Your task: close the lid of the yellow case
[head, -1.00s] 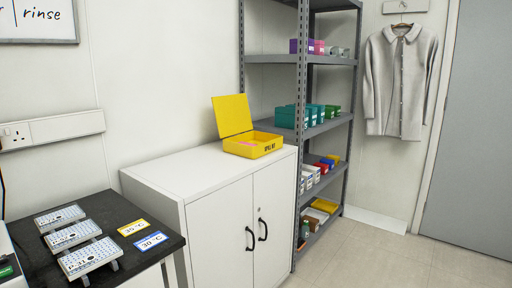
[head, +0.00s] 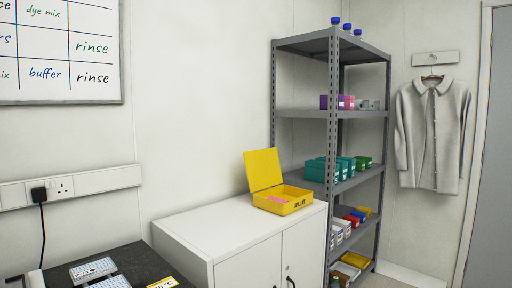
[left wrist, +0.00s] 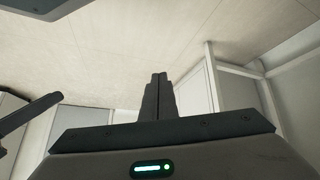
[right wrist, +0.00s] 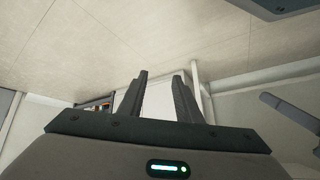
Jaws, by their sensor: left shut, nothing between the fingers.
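The yellow case (head: 286,207) stands on the white cabinet, near its right end by the shelf. Its lid (head: 263,170) is open, standing up and leaning back toward the wall. Neither gripper shows in the head view. In the left wrist view my left gripper (left wrist: 159,76) has its fingers together, with nothing between them. In the right wrist view my right gripper (right wrist: 160,76) has its fingers apart and empty. The case shows in neither wrist view.
The white cabinet's top (head: 215,232) is clear left of the case. A grey shelf unit (head: 333,112) with small boxes and blue-capped bottles stands right of it. A dark bench (head: 130,262) with racks is at lower left. A grey coat (head: 431,130) hangs at right.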

